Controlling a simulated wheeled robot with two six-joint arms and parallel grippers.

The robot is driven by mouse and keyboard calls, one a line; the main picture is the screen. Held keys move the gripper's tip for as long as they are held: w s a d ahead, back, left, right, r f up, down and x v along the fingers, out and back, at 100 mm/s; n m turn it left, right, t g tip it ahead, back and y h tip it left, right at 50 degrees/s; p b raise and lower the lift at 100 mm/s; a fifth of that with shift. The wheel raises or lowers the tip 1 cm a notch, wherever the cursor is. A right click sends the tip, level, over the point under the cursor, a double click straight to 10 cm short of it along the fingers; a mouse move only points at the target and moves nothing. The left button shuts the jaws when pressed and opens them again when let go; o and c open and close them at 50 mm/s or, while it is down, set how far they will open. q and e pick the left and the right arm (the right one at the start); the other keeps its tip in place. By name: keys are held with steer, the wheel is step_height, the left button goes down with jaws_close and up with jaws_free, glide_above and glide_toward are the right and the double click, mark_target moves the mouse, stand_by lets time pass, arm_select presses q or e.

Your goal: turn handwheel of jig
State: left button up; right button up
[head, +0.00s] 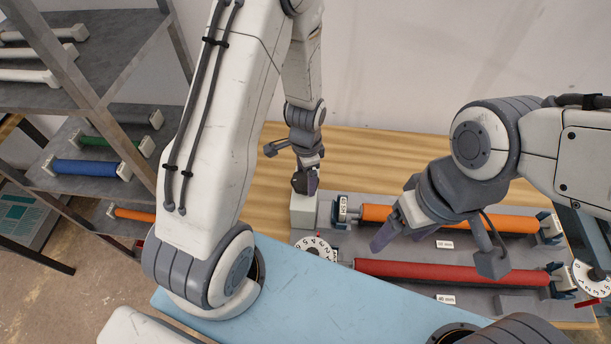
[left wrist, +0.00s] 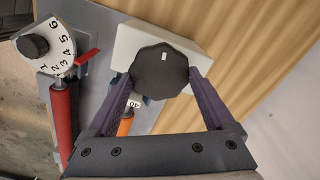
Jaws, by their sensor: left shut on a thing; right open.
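The jig (head: 455,303) is a grey plate on a wooden table with an orange roller (head: 470,219) and a red roller (head: 450,271). A black faceted handwheel (left wrist: 160,70) with a small white mark sits at a pale block (left wrist: 128,48), by the orange roller's end. My left gripper (head: 306,186) is shut on this handwheel, its purple fingers on opposite sides in the left wrist view (left wrist: 160,88). My right gripper (head: 393,215) is open and empty above the rollers.
Numbered dials stand at the red roller's left (head: 318,249) and right (head: 592,279) ends. A light blue surface (head: 320,290) lies in front of the jig. A shelf rack (head: 85,95) with coloured rollers stands at left. Bare wood (head: 375,155) lies behind the jig.

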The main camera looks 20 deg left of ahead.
mark_target(306, 179)
arm_select(q)
steer(key=shift+m, duration=1)
steer(key=o, duration=1.1)
steer(key=shift+r+b, duration=0.35)
steer(key=shift+r, duration=0.25)
step_height(306, 179, up, 9)
steer(key=b, duration=0.1)
steer(key=shift+r+b, duration=0.2)
steer(key=shift+b, duration=0.15)
